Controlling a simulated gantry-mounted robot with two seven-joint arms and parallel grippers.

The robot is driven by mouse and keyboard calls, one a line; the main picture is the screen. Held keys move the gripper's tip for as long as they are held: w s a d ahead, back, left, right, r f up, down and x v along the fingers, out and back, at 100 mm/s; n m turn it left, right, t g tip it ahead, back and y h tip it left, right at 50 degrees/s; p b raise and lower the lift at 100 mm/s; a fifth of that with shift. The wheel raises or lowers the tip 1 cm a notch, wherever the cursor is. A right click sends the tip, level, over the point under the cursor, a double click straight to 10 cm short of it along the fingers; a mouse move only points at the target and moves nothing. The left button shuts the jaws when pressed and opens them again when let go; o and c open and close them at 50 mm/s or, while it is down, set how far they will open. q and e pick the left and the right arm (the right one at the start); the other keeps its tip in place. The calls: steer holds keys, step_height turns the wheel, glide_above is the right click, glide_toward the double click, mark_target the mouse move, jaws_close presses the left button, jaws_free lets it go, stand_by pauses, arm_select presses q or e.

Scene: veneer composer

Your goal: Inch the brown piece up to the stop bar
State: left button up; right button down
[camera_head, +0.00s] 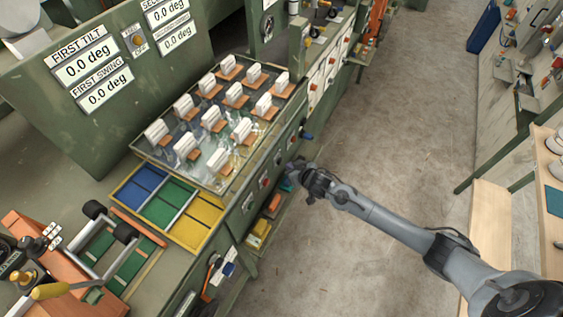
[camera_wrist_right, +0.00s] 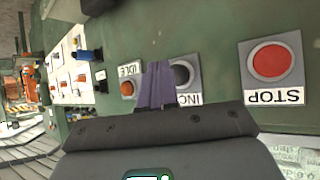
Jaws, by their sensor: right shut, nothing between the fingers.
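My right gripper (camera_head: 299,174) is beside the green machine's front panel in the head view. In the right wrist view its purple fingers (camera_wrist_right: 157,84) are together and empty, in front of a dark button (camera_wrist_right: 183,74) with a partly covered label reading "INC". I cannot tell whether the fingertips touch that button. An orange button (camera_wrist_right: 127,88) labelled "IDLE" is to its left and a red button (camera_wrist_right: 270,61) labelled "STOP" to its right. I cannot single out the brown piece or the stop bar with certainty. My left gripper is not in view.
A tray (camera_head: 141,146) holds several white blocks on brown bases. Blue, green and yellow panels (camera_head: 160,213) lie in front of it. An orange machine part with a yellow handle (camera_head: 50,291) stands at lower left. The floor (camera_head: 400,130) on the right is clear.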

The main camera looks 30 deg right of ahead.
stand_by(0.7)
steer(key=shift+w+a, duration=0.1)
steer(key=shift+w, duration=0.05)
steer(key=shift+w+a, duration=0.1)
steer(key=shift+w, duration=0.15)
stand_by(0.4)
